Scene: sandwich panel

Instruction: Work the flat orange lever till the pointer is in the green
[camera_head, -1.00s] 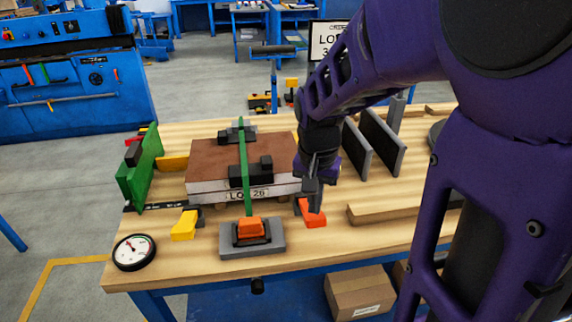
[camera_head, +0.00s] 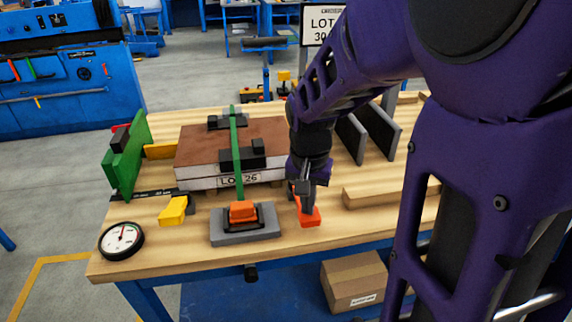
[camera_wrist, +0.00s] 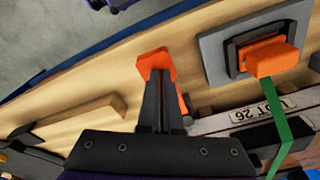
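The flat orange lever (camera_head: 309,214) is at the bench's front, just right of the grey strap tensioner (camera_head: 246,229) with its orange handle (camera_head: 242,211). The lever also shows in the wrist view (camera_wrist: 155,62), partly hidden by my fingers. My gripper (camera_head: 304,196) points down at it; in the wrist view its two fingers (camera_wrist: 160,75) are together over the lever. I see nothing gripped between them; whether they touch the lever is unclear. The round white gauge (camera_head: 121,240) is at the bench's front left. Its pointer stands roughly upright; its coloured zones are too small to read.
A brown-topped panel (camera_head: 205,150) lies under a green strap (camera_head: 237,150). A yellow lever (camera_head: 173,210) and a green upright plate (camera_head: 127,160) are to the left. A wooden bar (camera_head: 370,195) and dark upright plates (camera_head: 380,132) are to the right.

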